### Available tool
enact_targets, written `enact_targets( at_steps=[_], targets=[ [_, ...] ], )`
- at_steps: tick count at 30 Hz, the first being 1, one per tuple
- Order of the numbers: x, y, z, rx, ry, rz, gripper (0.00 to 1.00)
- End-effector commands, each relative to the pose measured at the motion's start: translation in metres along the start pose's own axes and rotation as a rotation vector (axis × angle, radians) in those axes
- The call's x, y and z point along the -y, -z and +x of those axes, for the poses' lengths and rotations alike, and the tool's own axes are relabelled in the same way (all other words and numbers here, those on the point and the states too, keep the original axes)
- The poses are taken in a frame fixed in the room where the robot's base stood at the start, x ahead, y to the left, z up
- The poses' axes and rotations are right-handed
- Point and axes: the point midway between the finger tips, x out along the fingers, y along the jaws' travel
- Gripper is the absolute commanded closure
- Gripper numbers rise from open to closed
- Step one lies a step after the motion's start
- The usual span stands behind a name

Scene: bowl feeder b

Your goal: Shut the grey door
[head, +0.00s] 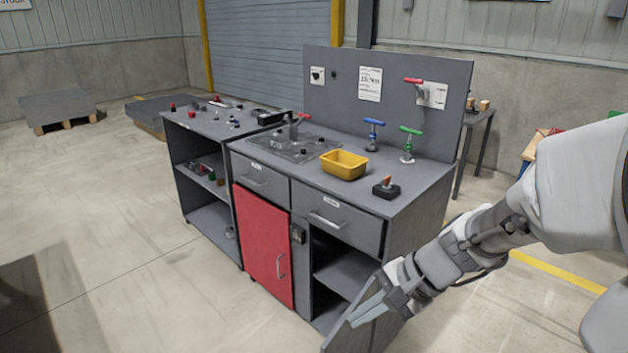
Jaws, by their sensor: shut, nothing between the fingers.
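The grey door (362,334) stands swung open at the bottom right of the grey cabinet, its lower part cut off by the picture edge. Behind it is an open compartment with a shelf (345,272). My gripper (357,317) is shut and empty. Its fingers lie across the door panel in the picture, near the door's upper part. I cannot tell whether they touch it. My gripper and wrist hide part of the door.
A red door (263,243) to the left is shut, with two drawers (338,222) above. The worktop holds a yellow bin (343,165), a small black joystick box (386,189) and blue and green valves. The floor in front is clear.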

Motion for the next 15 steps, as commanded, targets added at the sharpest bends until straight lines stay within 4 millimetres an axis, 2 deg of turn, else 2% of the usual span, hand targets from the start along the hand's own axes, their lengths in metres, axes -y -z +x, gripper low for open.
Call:
enact_targets(
  at_steps=[1, 8, 15],
  targets=[
    [-0.006, 0.015, 0.021, 0.023, 0.016, 0.086, 1.0],
    [-0.022, 0.074, 0.083, 0.086, 0.111, 0.462, 1.0],
    [-0.061, 0.142, 0.151, 0.104, 0.197, 0.857, 1.0]
  ],
)
